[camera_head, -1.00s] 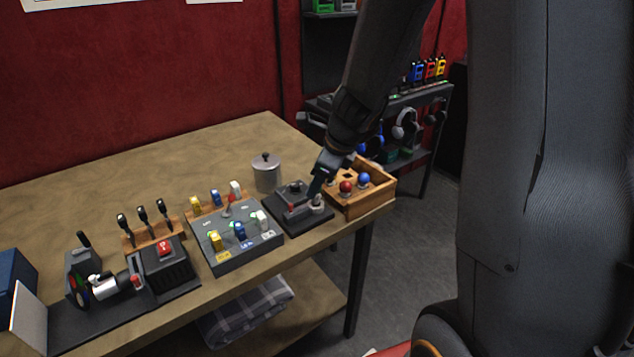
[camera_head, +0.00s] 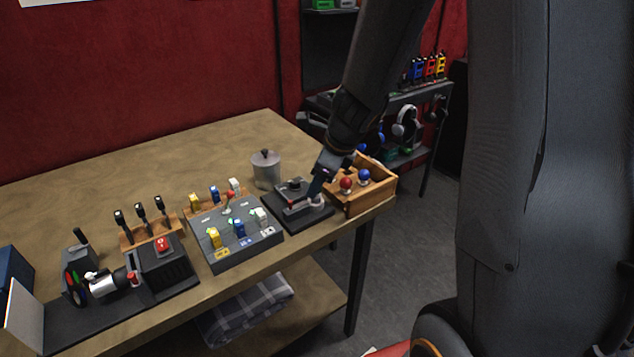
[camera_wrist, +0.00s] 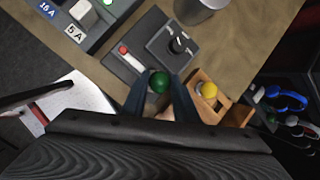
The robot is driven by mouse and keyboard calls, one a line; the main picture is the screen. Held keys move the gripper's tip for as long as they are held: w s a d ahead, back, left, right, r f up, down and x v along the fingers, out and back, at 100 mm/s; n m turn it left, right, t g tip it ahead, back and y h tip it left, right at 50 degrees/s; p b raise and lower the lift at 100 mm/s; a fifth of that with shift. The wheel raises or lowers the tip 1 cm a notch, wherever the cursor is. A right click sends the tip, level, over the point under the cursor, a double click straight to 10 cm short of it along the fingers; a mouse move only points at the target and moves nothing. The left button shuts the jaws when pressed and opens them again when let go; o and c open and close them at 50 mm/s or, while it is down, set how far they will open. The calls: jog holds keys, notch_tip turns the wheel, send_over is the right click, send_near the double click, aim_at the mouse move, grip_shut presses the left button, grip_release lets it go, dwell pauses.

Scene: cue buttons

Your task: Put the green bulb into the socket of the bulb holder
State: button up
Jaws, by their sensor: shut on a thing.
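The green bulb (camera_wrist: 159,82) is between the two fingers of my gripper (camera_wrist: 160,86) in the wrist view. My gripper is shut on it. The bulb holder is a dark base (camera_wrist: 125,66) with a black knob block and a small red button. In the head view the bulb holder (camera_head: 285,212) lies near the table's right end, and my gripper (camera_head: 315,198) is low over its right side. The fingers and bulb hide the socket, so I cannot tell whether the bulb touches it.
A wooden box (camera_head: 374,203) stands right of the holder, with a red bulb (camera_head: 346,184) and a blue bulb (camera_head: 364,175). A yellow bulb (camera_wrist: 209,89) shows there too. A metal pot (camera_head: 266,170) stands behind; a grey switch panel (camera_head: 228,248) is to the left.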

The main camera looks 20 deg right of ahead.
jog(key=shift+f+b, duration=0.5)
jog(key=shift+f, duration=0.05)
dwell(0.4)
jog(key=o, duration=1.3)
jog(key=shift+r, duration=0.15)
jog(key=shift+r+p, duration=3.4)
jog(key=shift+p, duration=0.55)
